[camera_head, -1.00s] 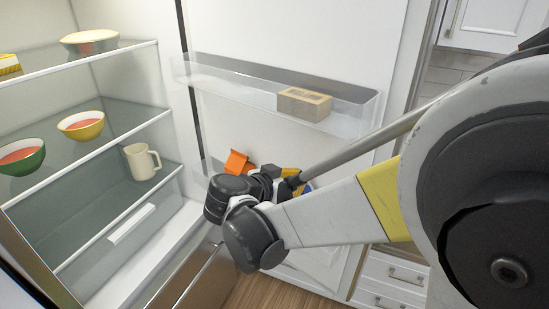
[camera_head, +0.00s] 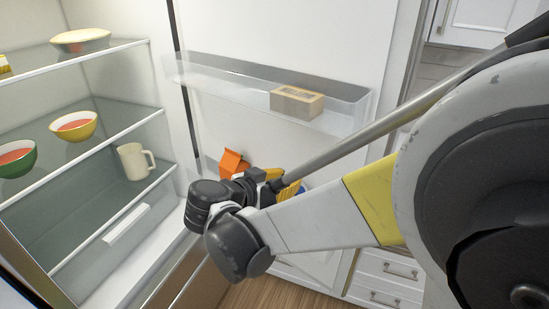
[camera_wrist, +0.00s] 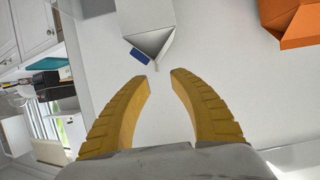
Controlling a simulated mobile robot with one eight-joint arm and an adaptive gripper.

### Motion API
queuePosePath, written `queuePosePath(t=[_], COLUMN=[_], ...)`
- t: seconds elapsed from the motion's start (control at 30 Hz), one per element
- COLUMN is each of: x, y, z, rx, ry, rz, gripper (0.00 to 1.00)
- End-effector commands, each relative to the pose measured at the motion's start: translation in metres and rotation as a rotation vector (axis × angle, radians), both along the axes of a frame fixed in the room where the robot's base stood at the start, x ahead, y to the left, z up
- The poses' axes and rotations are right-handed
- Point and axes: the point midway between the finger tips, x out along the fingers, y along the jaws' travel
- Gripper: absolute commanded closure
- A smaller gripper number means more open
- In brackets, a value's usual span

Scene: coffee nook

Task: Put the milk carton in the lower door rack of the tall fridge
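The milk carton (camera_wrist: 148,18) is white with a gabled top and a blue cap, and shows at the top of the wrist view. It is just beyond my fingertips and apart from them; its base is out of frame. My gripper (camera_wrist: 160,77) is open, with nothing between its yellow fingers. In the head view my gripper (camera_head: 282,188) is in front of the open fridge door, low down, partly hidden by my wrist. The lower door rack (camera_head: 205,167) is mostly hidden there by my arm.
An orange carton (camera_head: 233,163) stands beside my gripper at the lower rack; it also shows in the wrist view (camera_wrist: 295,22). The upper door rack (camera_head: 215,82) holds a tan box (camera_head: 297,102). Fridge shelves at left hold bowls (camera_head: 74,126) and a mug (camera_head: 134,161).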

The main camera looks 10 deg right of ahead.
Motion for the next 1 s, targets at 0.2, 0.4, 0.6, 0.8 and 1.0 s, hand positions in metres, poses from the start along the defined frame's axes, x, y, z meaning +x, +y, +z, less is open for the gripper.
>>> queuePosePath(t=[0.2,0.4,0.6,0.8,1.0], x=[-0.029,-0.047,-0.057,-0.100,-0.155], y=[0.038,0.059,0.039,-0.019,-0.033], z=[0.021,0.030,0.027,0.000,-0.017], rx=[-0.001,0.000,0.016,0.133,0.258], ry=[0.001,0.000,0.129,0.505,0.636], rz=[0.005,0.001,0.035,0.264,0.611], gripper=[0.73,0.73,0.73,0.73,0.73])
